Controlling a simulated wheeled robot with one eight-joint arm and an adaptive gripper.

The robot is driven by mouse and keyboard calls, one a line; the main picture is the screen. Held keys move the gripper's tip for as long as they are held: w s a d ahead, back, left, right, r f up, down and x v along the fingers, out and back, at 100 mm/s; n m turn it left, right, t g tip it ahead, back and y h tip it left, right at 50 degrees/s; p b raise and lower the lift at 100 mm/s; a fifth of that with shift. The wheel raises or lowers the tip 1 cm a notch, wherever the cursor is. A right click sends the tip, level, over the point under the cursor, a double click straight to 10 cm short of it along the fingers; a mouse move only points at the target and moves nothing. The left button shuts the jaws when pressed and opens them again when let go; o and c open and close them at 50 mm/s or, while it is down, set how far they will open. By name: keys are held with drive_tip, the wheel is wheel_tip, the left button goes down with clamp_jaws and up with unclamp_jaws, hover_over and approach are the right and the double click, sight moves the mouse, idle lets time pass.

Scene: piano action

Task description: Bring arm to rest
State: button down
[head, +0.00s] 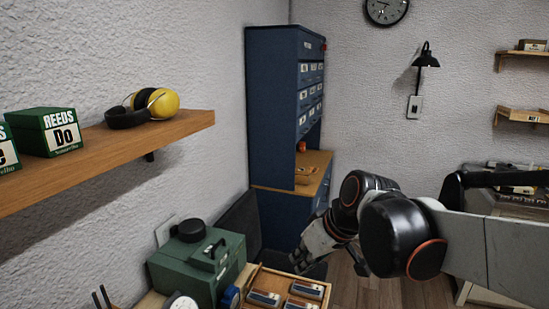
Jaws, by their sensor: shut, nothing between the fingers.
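My arm comes in from the right edge, with black and orange-ringed joints, and bends down toward the middle of the head view. My gripper (300,262) is at its end, small and dark, pointing down and left. It is shut and holds nothing. Whether the fingertips touch anything is hard to tell.
A wooden wall shelf (190,124) at left holds green REEDS boxes (46,131) and yellow ear defenders (158,102). A blue cabinet (270,110) stands behind my gripper. A workbench (475,235) stands at right, partly behind my arm. Open floor (375,292) shows below my arm.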

drive_tip(key=s+d+f+m+t+h+b, duration=0.1)
drive_tip(key=s+d+f+m+h, duration=0.1)
drive_tip(key=s+d, duration=0.5)
drive_tip(key=s+d+f+m+t+h+b, duration=0.1)
drive_tip(key=s+d+f+m+h+b, duration=0.1)
drive_tip(key=s+d+f+m, duration=0.2)
drive_tip(key=s+d, duration=0.3)
drive_tip(key=s, duration=0.1)
drive_tip(key=shift+d+f+t, duration=0.25)
drive_tip(key=shift+t, duration=0.15)
idle(0.9)
